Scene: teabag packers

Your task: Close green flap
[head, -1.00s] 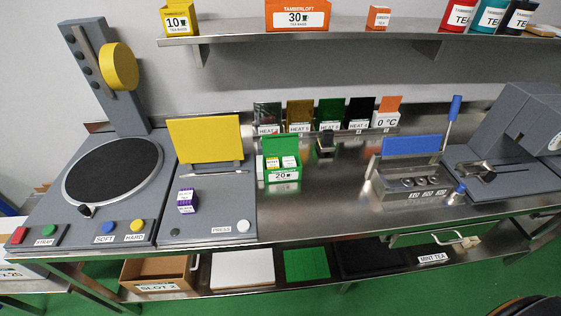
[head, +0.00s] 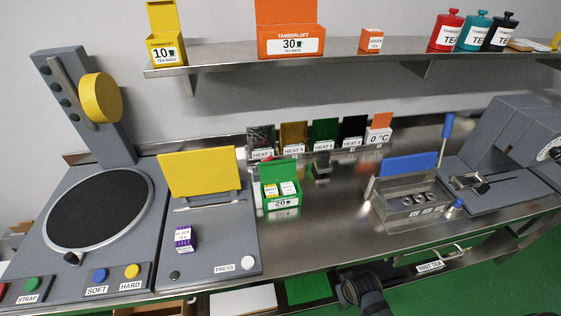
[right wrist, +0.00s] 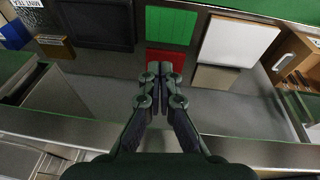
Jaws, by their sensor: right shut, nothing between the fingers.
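The green box (head: 281,201) labelled 20 stands on the steel counter just right of the grey press plate. Its green flap (head: 279,170) is up and open at the back, and small packets show inside. My right arm shows as a dark shape at the bottom of the head view, well in front of and below the box. In the right wrist view my right gripper (right wrist: 159,70) is shut and empty, above the lower shelf. The green box is not in that view. My left gripper is not in view.
A purple tea box (head: 185,239) sits on the press plate, in front of a raised yellow panel (head: 201,172). A blue-flapped steel holder (head: 411,186) stands to the right. The counter between is mostly clear. Green (right wrist: 168,24) and white (right wrist: 237,42) panels lie on the lower shelf.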

